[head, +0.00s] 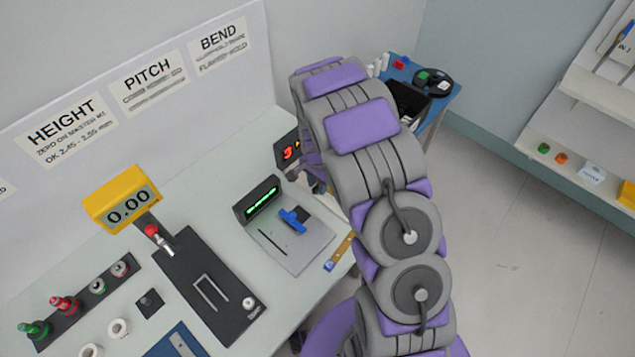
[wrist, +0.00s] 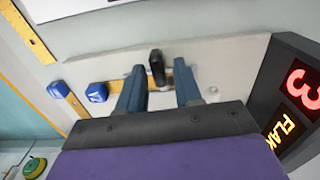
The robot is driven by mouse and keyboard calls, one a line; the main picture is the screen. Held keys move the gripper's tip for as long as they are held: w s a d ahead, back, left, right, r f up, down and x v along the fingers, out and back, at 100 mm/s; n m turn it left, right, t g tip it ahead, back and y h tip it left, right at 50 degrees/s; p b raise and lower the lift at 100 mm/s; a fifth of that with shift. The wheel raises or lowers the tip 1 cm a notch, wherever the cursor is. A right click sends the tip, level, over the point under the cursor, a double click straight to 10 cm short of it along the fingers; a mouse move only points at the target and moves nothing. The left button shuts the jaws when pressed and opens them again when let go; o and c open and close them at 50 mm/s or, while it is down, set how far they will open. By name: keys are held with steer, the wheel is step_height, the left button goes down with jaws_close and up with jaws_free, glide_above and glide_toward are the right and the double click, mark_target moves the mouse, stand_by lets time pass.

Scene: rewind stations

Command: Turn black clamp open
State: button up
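The black clamp (wrist: 157,66) shows in the wrist view as a short upright black lever on a pale plate with a yellow strip. My gripper (wrist: 160,76) is open, with one blue-grey finger to the left of the clamp and one to the right. There seems to be a gap on each side, and I cannot tell whether either finger touches it. In the head view, my arm covers the clamp and my gripper.
A dark display (wrist: 298,92) with a red 3 stands close at the right. In the head view, a plate with a blue lever (head: 293,219) and a yellow gauge (head: 122,199) stand on the bench.

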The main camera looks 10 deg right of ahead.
jaws_close()
steer(key=shift+n, duration=0.3)
steer(key=n+p, duration=0.2)
steer(key=n, duration=0.1)
steer(key=shift+r+n, duration=0.1)
steer(key=shift+n, duration=0.2)
steer(key=n+p, duration=0.1)
steer(key=n, duration=0.3)
steer(key=shift+w+a+p, duration=0.1)
steer(key=shift+a+p, duration=0.05)
steer(key=shift+p, duration=0.15)
steer(key=n+p, duration=0.1)
steer(key=n, duration=0.3)
steer(key=shift+a+n+p, duration=0.1)
steer(key=shift+n+p, duration=0.4)
steer(key=shift+n, duration=1.6)
